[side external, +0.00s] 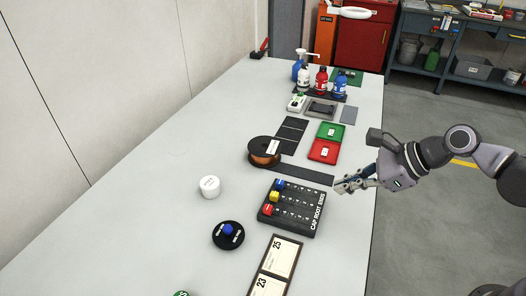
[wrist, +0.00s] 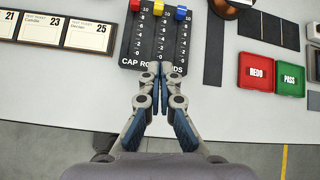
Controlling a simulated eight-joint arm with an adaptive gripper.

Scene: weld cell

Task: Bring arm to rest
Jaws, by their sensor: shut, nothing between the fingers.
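My gripper (side external: 343,187) is at the right edge of the long grey table (side external: 140,230) in the side view, close to the right side of the black slider panel (side external: 291,222). In the wrist view my gripper (wrist: 160,68) has its fingertips together with nothing between them, at the near edge of the slider panel (wrist: 148,50). Part of the panel's lettering is hidden behind the fingertips. I cannot tell whether the fingertips touch the panel. The panel carries a blue, a yellow and a red slider knob, all near its far end in the wrist view.
Red and green trays (side external: 324,151) lie behind the panel. A copper-coloured spool (side external: 264,150), a white round container (side external: 209,187), a black disc with a blue knob (side external: 228,235) and number cards (side external: 277,258) are nearby. Bottles (side external: 321,80) stand at the far end. The table's left side is clear.

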